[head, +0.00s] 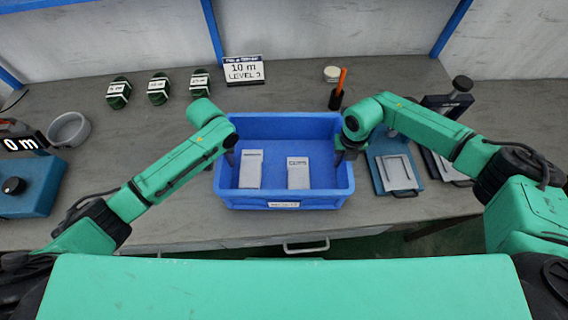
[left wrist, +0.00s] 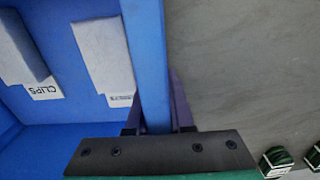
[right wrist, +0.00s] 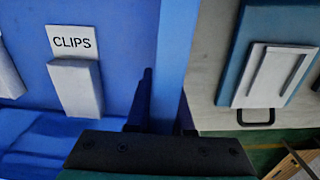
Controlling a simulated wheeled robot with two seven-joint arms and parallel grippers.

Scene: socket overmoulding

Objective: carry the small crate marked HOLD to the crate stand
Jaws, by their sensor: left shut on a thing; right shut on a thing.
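A blue crate (head: 285,121) is at the middle of the bench. Its small white front label (head: 283,204) is too small to read. Two grey blocks lie inside: one (head: 250,170) at the left and one marked CLIPS (head: 299,173) at the right. My left gripper (head: 231,156) is shut on the crate's left wall, which runs between its fingers in the left wrist view (left wrist: 155,70). My right gripper (head: 345,152) is shut on the right wall, also seen in the right wrist view (right wrist: 172,70). I cannot tell whether the crate touches the bench. I cannot identify a crate stand.
Teal fixtures with grey plates (head: 395,172) stand close to the crate's right. A teal device (head: 30,187) sits far left.

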